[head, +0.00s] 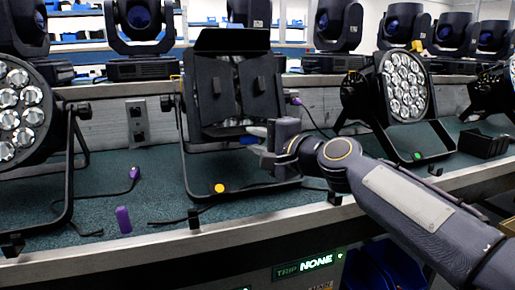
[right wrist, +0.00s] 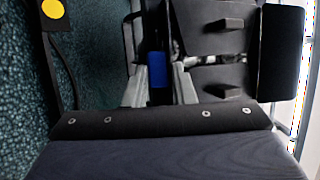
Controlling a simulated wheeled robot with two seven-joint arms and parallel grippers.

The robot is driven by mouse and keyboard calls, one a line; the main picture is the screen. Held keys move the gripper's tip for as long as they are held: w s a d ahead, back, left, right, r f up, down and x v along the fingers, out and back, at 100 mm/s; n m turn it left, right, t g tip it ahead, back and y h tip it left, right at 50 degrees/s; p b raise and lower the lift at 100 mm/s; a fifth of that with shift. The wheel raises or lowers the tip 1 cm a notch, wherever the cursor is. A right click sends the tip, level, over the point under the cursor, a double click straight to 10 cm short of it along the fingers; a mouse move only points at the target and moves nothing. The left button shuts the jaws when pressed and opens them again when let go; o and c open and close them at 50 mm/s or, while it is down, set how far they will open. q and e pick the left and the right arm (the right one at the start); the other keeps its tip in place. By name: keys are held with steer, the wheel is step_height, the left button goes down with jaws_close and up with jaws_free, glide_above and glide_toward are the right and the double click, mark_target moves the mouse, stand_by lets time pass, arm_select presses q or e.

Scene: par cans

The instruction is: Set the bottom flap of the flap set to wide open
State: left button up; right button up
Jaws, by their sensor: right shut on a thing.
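The flap set is on the par can in the middle of the head view. Its top flap (head: 232,40) stands out above, and its left flap (head: 213,90) and right flap (head: 260,88) cover much of the front. The bottom flap (head: 222,131) shows as a narrow dark strip along the lower edge. My right gripper (head: 262,135) is at the right part of that edge. In the right wrist view its fingers (right wrist: 159,88) are closed around a blue tab (right wrist: 157,68) at the bottom flap. The flap's exact angle is hard to tell. My left gripper is out of view.
Other par cans stand at left (head: 22,112) and right (head: 403,85). Moving-head lights line the shelf behind. A purple piece (head: 123,220) and cables lie on the green bench mat (head: 100,195). A yellow dot (head: 219,188) is below the flap set.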

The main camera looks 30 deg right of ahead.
steer(key=shift+f, duration=0.15)
steer(key=o, duration=0.9)
steer(key=shift+s, duration=0.3)
steer(key=s+d+p, duration=0.1)
steer(key=s+p, duration=0.1)
steer(key=s, duration=0.5)
steer(key=shift+r, duration=0.3)
steer(key=shift+d, duration=0.1)
